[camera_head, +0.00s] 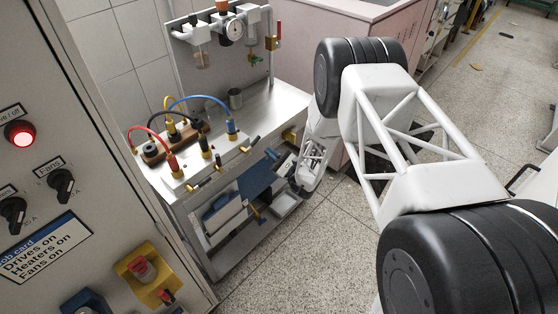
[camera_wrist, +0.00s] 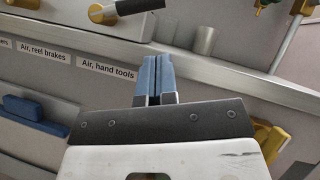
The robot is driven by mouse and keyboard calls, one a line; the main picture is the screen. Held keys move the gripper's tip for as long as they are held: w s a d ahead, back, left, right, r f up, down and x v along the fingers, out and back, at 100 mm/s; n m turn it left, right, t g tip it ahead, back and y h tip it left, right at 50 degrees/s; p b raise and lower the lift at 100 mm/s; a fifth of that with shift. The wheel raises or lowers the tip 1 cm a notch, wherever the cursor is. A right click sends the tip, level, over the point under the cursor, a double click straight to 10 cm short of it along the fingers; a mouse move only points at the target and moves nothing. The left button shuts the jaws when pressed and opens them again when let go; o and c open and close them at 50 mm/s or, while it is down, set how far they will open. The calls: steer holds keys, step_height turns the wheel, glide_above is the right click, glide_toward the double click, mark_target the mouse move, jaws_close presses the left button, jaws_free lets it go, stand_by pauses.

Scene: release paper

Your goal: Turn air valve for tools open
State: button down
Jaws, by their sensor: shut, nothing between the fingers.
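In the wrist view, the label "Air, hand tools" (camera_wrist: 108,68) is on the front panel of the bench. Above it, at the top edge, is a brass valve (camera_wrist: 102,13) with a black lever (camera_wrist: 138,6) pointing right. In the head view, a valve with a black lever (camera_head: 251,143) is the rightmost of the row on the bench's front edge. My gripper (camera_wrist: 153,75) has its two blue fingers together, with nothing between them. It is in front of the panel, right of the label and below the lever, apart from the lever.
The metal bench (camera_head: 272,105) carries red, black and blue hoses and a gauge (camera_head: 235,30). A neighbouring label reads "Air, reel brakes" (camera_wrist: 43,57). A grey cylinder (camera_wrist: 204,40) stands beyond my fingers. A control cabinet (camera_head: 100,150) is at left. Floor (camera_head: 320,250) is open in front.

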steer(key=shift+s+a+r, duration=0.1)
steer(key=shift+a+r, duration=0.25)
steer(key=shift+r, duration=0.3)
steer(key=shift+w+a+r, duration=0.1)
steer(key=shift+a+r, duration=0.25)
steer(key=shift+r, duration=0.3)
steer(key=shift+s+a+r, duration=0.1)
steer(key=shift+a+r, duration=0.25)
steer(key=shift+r, duration=0.3)
